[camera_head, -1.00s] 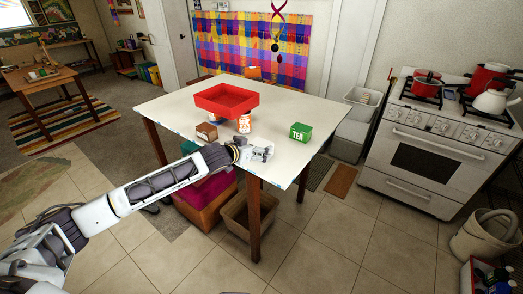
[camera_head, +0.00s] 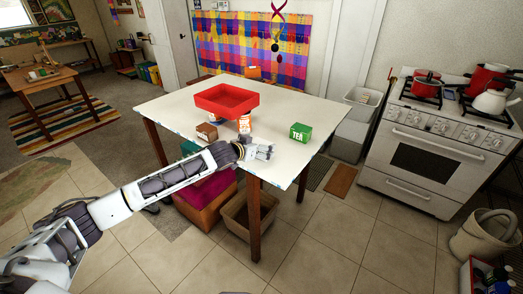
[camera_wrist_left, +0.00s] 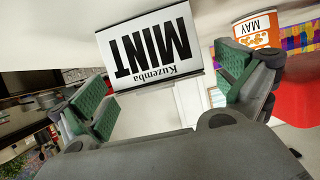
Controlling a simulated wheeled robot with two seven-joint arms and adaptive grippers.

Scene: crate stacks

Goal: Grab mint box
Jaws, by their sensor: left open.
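The mint box (camera_wrist_left: 150,48) shows a white label with upside-down black "Kuzemba MINT" lettering in the left wrist view. It appears ahead of my left gripper (camera_wrist_left: 168,100), between the spread green-padded fingers and not held. My left gripper (camera_head: 268,151) is over the front part of the white table (camera_head: 180,102). My right gripper is out of view.
An orange-and-white can (camera_head: 244,124) stands near the box; it also shows in the left wrist view (camera_wrist_left: 258,32). A red tray (camera_head: 227,99) lies behind them. The table's back right is clear.

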